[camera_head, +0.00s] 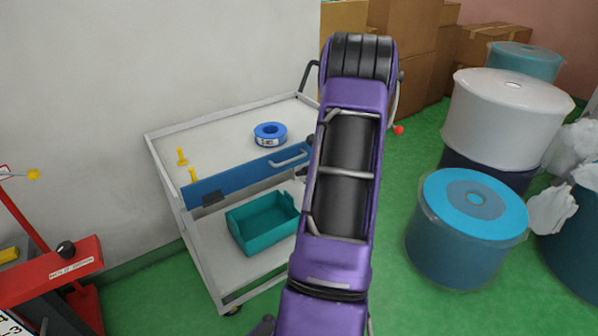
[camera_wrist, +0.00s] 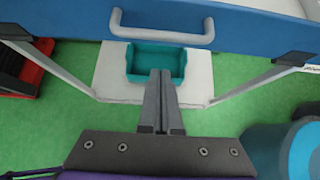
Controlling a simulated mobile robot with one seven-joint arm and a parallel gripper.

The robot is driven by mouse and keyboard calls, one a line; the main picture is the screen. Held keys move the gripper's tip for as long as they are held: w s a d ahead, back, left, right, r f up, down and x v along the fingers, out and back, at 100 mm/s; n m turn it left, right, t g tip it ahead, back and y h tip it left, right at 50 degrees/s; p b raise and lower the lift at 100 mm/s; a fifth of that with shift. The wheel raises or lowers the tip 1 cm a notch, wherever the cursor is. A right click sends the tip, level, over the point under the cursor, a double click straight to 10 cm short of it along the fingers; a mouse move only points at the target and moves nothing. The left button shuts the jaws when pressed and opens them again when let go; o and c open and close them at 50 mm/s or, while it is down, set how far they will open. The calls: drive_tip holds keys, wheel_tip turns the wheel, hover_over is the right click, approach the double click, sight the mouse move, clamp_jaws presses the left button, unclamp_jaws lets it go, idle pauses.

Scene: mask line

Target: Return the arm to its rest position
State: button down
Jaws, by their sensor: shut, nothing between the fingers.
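My gripper (camera_wrist: 160,102) shows in the wrist view with its two fingers together and nothing between them. Its fingertips overlap the near side of the teal bin in the picture; I cannot tell the distance between them. In the head view my purple arm crosses the middle of the picture, and the gripper itself cannot be made out there.
A white cart (camera_head: 165,140) stands against the wall with a blue drawer (camera_head: 240,178), a blue tape roll (camera_head: 270,134) on top and a teal bin (camera_head: 262,222) on its lower shelf. Large film rolls (camera_head: 470,225) stand right. A red machine (camera_head: 60,270) is at left.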

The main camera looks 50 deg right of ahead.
wheel_tip(320, 180, up, 9)
drive_tip(key=s+p, duration=0.2)
drive_tip(key=shift+s+a+r, duration=0.15)
drive_tip(key=shift+s+a, duration=0.05)
drive_tip(key=shift+s, duration=0.2)
